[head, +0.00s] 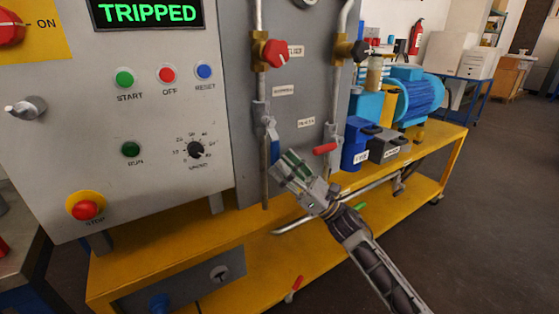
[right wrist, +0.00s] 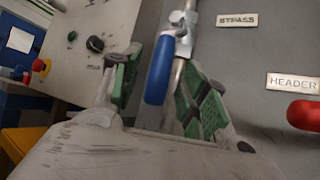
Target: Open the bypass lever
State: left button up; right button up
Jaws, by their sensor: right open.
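The bypass lever (right wrist: 159,70) has a blue handle hanging down from a metal valve on a vertical pipe, nearly in line with the pipe. A BYPASS label (right wrist: 237,19) is on the grey panel to its right. In the head view the blue handle (head: 275,150) is partly hidden by my right gripper (head: 284,163). My right gripper is open, with its green-padded fingers (right wrist: 160,95) on either side of the handle in the right wrist view. Whether a pad touches the handle I cannot tell. My left gripper is not in view.
A red lever (head: 325,149) sits to the right, by the HEADER label (right wrist: 294,82). A red knob valve (head: 276,53) is above on the same pipe. The control box (head: 130,130) stands left. A yellow bench (head: 190,237) runs below, with a blue motor (head: 418,95) at right.

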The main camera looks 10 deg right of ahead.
jog(key=v, duration=0.7)
jog(key=shift+s+d+f, duration=0.15)
jog(key=shift+d+f, duration=0.05)
jog(key=shift+d, duration=0.05)
